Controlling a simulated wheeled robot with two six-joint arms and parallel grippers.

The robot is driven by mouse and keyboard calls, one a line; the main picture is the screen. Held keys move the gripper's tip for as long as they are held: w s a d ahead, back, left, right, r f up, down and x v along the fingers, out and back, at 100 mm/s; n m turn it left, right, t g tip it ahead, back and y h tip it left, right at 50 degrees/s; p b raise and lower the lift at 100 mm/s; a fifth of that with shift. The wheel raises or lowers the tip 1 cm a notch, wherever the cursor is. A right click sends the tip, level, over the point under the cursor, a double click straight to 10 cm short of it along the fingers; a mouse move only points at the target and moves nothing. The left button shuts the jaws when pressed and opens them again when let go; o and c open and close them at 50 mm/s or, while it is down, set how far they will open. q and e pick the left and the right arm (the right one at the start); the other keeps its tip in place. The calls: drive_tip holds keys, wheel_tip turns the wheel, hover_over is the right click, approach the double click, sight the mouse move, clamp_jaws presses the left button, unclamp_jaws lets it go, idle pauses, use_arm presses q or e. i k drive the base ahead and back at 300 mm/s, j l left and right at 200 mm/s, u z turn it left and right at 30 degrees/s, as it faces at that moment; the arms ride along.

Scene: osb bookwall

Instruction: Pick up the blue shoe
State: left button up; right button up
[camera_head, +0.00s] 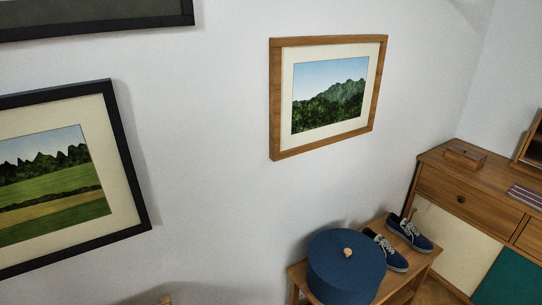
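A pair of blue shoes with light soles sits on a small wooden bench (412,267) at the lower right. One blue shoe (412,234) lies toward the right end of the bench. The other blue shoe (387,253) is just left of it, close to a round blue box, which may hide part of it. Neither of my grippers is in view.
The round blue lidded box (345,275) with a wooden knob stands on the bench, left of the shoes. A wooden cabinet (470,190) with drawers stands at the right, a small wooden box (466,156) on top. Framed pictures hang on the white wall (210,160).

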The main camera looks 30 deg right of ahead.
sight(402, 228)
drive_tip(key=z, duration=2.1)
drive_tip(key=i+l, duration=0.35)
drive_tip(key=u, duration=0.05)
